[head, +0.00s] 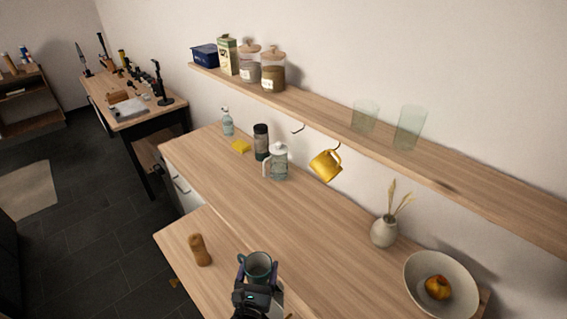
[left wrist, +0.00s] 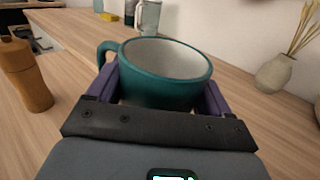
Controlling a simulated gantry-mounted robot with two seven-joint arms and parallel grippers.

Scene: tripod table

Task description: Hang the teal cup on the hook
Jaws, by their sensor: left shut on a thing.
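The teal cup (head: 258,267) is upright near the front edge of the counter, with its pale inside showing. My left gripper (head: 256,280) is shut on it, with a purple finger on each side. In the left wrist view the cup (left wrist: 160,85) sits between the fingers of my left gripper (left wrist: 160,100), its handle to the left. I cannot tell whether the cup touches the surface. One dark hook (head: 298,130) under the shelf is bare. A yellow cup (head: 325,166) hangs tilted from another hook to its right. My right gripper is not in view.
A brown pepper mill (head: 200,250) stands left of the cup. A glass press (head: 277,162), a dark grinder (head: 261,142) and a yellow sponge (head: 241,146) are at the back. A vase (head: 384,231) and a bowl (head: 441,284) stand right. The shelf (head: 310,112) bears glasses and jars. The counter's middle is clear.

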